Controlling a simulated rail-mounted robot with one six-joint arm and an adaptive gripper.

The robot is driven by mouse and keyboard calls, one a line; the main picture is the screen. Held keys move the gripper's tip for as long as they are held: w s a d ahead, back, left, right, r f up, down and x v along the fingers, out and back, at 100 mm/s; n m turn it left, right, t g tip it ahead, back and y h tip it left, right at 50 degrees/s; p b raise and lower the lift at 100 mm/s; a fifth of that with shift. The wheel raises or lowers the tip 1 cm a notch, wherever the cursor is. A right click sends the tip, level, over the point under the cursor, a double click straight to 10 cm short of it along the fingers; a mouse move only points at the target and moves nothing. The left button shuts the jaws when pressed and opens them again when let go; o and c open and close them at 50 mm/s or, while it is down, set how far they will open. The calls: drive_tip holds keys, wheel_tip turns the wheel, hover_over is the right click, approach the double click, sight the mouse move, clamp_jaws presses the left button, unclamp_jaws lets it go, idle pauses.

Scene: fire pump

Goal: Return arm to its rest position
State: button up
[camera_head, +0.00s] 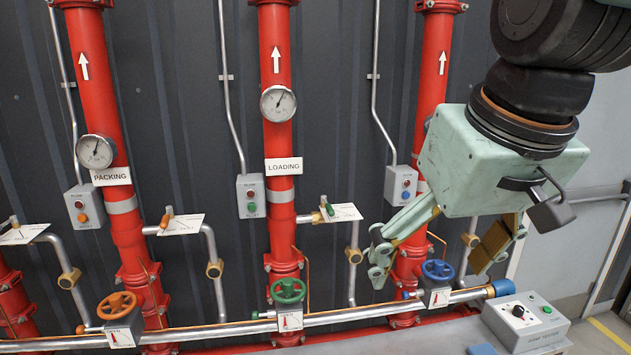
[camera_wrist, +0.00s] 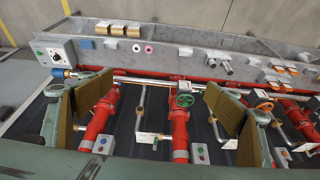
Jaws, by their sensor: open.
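My gripper (camera_head: 430,270) hangs at the right of the head view, with its two pale green fingers spread apart and nothing between them. In the head view it overlaps the right red pipe (camera_head: 432,95) and the blue handwheel (camera_head: 438,270); I cannot tell how far in front it is. In the wrist view, the open fingers (camera_wrist: 146,115) with tan pads stand left and right, with pipework showing beyond the gap. My arm comes down from the upper right corner.
Red pipes with gauges stand along a dark ribbed wall. A green handwheel (camera_head: 288,290) and an orange handwheel (camera_head: 117,305) sit along the silver horizontal pipe (camera_head: 210,331). A grey control box (camera_head: 525,321) stands at lower right, near a door (camera_head: 580,240).

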drive_tip(key=s+d+f+m, duration=0.1)
drive_tip(key=s+d+f, duration=0.1)
drive_tip(key=s, duration=0.5)
drive_tip(key=s+d+f, duration=0.2)
drive_tip(key=s+d, duration=0.1)
drive_tip(key=s, duration=0.4)
drive_tip(key=shift+s+d+f+m+g+h, duration=0.15)
drive_tip(key=shift+s+f+m+g+h, duration=0.15)
drive_tip(key=shift+m+h, duration=0.1)
